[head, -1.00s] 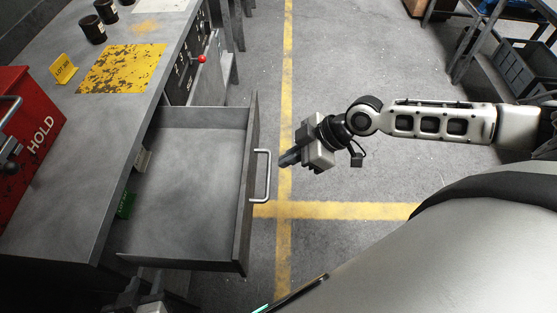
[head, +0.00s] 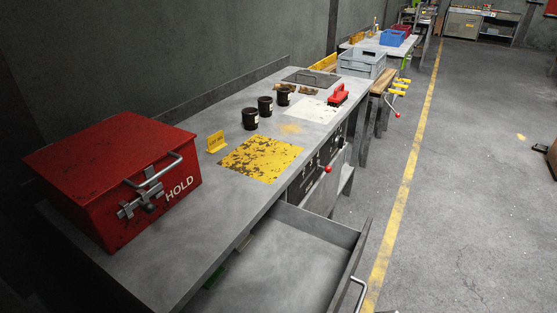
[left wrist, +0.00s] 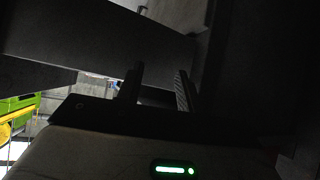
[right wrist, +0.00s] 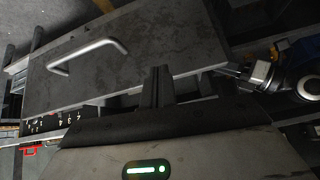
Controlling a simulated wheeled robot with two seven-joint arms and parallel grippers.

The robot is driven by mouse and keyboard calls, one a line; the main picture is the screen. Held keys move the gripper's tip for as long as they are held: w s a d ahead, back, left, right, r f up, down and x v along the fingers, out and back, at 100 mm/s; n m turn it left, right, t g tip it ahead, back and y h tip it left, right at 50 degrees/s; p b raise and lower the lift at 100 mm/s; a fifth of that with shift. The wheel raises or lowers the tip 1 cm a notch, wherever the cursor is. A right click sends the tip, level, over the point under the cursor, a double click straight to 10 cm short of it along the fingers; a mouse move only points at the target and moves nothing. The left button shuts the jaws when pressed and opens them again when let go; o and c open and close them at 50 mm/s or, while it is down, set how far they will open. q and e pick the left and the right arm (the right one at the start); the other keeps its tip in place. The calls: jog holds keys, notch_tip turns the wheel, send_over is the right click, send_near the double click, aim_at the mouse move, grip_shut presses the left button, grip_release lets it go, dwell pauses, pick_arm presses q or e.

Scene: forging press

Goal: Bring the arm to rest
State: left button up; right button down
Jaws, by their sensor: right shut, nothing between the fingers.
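My right gripper (right wrist: 157,86) shows in the right wrist view with its fingers together and nothing between them. Beyond it is the grey drawer front (right wrist: 130,50) with its bar handle (right wrist: 88,56); I cannot tell the exact gap. My left gripper (left wrist: 158,88) shows in the dark left wrist view, its two fingers apart and nothing visible between them. Dark flat panels lie close beyond them. Neither gripper shows in the head view. There the drawer (head: 290,262) stands open from the bench, with its handle (head: 358,294) at the bottom edge.
The bench (head: 190,235) carries a red HOLD box (head: 110,170), a worn yellow patch (head: 262,158), a yellow tag (head: 216,142) and dark cups (head: 250,119). A red-knobbed lever (head: 327,169) sticks out from its front. The floor (head: 470,170) on the right is largely clear.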

jog(key=s+d+m+h, duration=0.6)
jog(key=d+m, duration=0.3)
jog(key=w+a+f+t+y, duration=0.2)
jog(key=w+a+f+t, duration=0.3)
jog(key=f, duration=0.3)
jog(key=shift+w+a+n+t, duration=0.15)
jog(key=shift+w+n+t, duration=0.2)
jog(key=shift+t, duration=0.35)
jog(key=shift+s, duration=0.1)
jog(key=shift+s, duration=0.1)
